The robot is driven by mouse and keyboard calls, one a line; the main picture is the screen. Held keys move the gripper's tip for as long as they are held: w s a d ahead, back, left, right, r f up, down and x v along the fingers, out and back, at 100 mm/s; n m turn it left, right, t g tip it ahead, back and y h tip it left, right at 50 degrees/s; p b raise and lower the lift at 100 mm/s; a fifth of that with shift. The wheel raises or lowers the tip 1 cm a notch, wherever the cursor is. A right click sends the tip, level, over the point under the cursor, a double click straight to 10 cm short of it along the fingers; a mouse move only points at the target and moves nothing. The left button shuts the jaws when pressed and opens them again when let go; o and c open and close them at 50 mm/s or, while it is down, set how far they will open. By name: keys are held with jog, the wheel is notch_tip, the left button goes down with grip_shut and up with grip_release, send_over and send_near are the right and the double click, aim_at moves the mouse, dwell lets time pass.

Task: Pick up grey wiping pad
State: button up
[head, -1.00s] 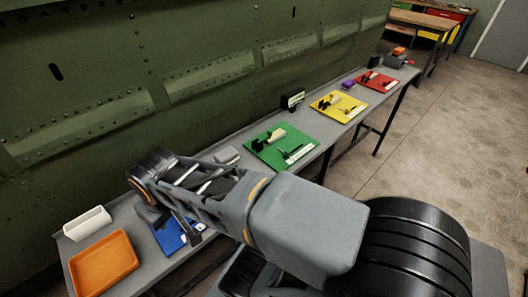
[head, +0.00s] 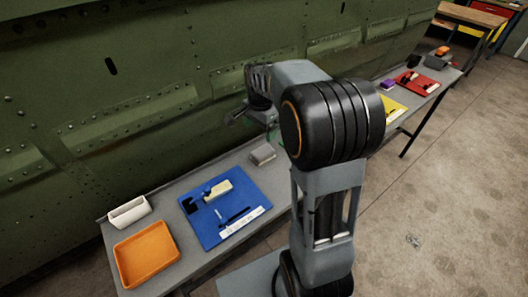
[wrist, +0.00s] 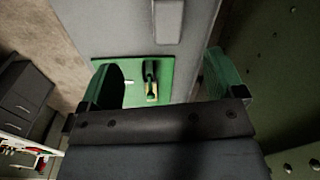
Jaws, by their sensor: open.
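A grey wiping pad (head: 262,154) lies on the bench just right of the blue mat in the head view. A grey block that looks like this pad (wrist: 168,20) shows at the top of the wrist view. My gripper (wrist: 160,65) is open, with its two fingers wide apart and nothing between them. It is above the bench over the green mat (wrist: 106,67), and the pad lies beyond the fingertips in the wrist picture. In the head view my arm partly blocks the gripper and hides most of the green mat.
The blue mat (head: 213,230) holds several small tools. An orange tray (head: 147,254) and a white bin (head: 128,211) stand at the bench's left end. The green fuselage wall (head: 130,100) runs along the back of the bench. Open floor (head: 440,200) lies to the right.

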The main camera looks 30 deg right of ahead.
jog(key=w+d+f+m, duration=0.2)
send_over(263, 151)
notch_tip(263, 151, down, 6)
jog(key=shift+s+a+f+p, duration=0.1)
jog(key=shift+f+p, duration=0.1)
jog(key=shift+p, duration=0.1)
jog(key=shift+f+p, duration=0.6)
jog(key=shift+f, duration=2.75)
jog(key=shift+w, duration=0.2)
jog(key=c, duration=1.1)
jog(key=shift+r, duration=0.1)
